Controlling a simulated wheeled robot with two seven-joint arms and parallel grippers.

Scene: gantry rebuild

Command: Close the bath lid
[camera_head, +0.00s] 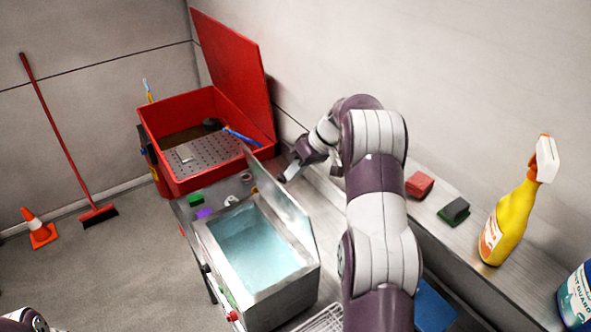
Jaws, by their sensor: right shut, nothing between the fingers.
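The bath (208,238) is a grey metal box filled with pale blue water, at the lower middle. Its lid (283,207) is a thin grey panel standing open and upright along the bath's right side. My right gripper (289,173) is shut and empty, just behind the lid near its far upper edge. I cannot tell whether it touches the lid. My left gripper is out of view; only a piece of my left arm shows at the bottom left corner.
A red washer tub (178,188) with its red lid (236,75) raised stands beyond the bath. A yellow spray bottle (509,218), a red block (419,184) and a green-black sponge (454,211) stand on the right. A wire rack (322,320) lies near the bath.

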